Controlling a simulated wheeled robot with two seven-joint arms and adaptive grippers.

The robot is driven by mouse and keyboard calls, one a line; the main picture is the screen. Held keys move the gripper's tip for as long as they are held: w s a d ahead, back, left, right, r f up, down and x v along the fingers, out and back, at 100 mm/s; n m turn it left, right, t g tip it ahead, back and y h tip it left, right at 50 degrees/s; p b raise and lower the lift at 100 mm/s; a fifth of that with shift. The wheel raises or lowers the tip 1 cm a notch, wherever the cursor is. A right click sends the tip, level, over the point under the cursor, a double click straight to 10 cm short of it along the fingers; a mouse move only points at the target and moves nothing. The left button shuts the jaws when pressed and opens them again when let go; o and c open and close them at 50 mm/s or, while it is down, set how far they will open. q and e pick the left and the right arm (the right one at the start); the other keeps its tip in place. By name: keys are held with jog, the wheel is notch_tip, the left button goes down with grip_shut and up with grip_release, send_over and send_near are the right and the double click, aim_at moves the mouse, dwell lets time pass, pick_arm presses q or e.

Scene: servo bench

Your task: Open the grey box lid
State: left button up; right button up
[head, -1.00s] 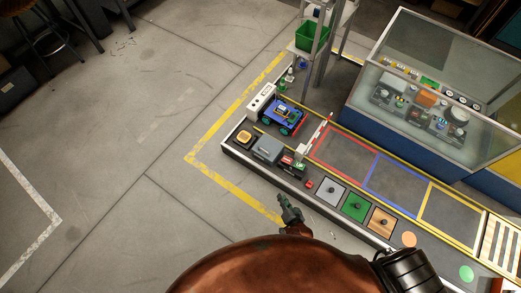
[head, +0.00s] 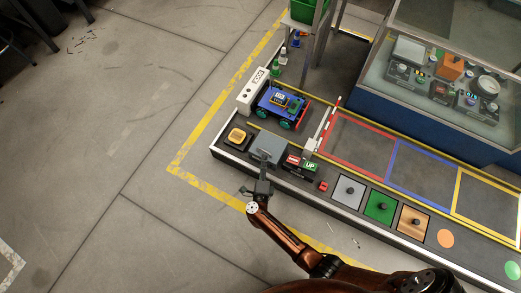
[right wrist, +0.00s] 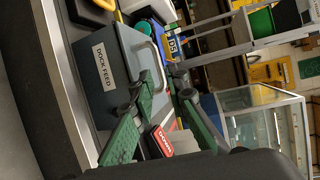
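The grey box (head: 268,150) sits on the bench near its left end, and its lid looks shut. In the right wrist view the grey box (right wrist: 105,75) bears a "DOCK FEED" label, and a pale bar handle (right wrist: 155,45) runs along its lid. My right gripper (head: 263,168) is at the front edge of the box. In the right wrist view the green fingers of my right gripper (right wrist: 160,78) are apart, with the handle's near end close to their tips. I cannot tell whether they touch it. My left gripper is not in view.
A blue cart (head: 280,105) is behind, and a barrier post (head: 325,130) stands to the right.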

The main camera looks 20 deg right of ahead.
aim_at(269, 144)
jog(key=x, duration=0.1)
jog(key=b+x, duration=0.1)
jog(key=x, duration=0.2)
jog(key=shift+f+b, duration=0.3)
jog(key=shift+x, duration=0.85)
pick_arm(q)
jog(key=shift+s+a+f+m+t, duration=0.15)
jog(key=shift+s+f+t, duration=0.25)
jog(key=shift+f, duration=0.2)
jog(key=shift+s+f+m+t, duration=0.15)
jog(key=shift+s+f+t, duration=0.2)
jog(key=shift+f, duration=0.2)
pick_arm(e)
jog(key=shift+r, duration=0.25)
jog(key=shift+c, duration=0.5)
grip_shut()
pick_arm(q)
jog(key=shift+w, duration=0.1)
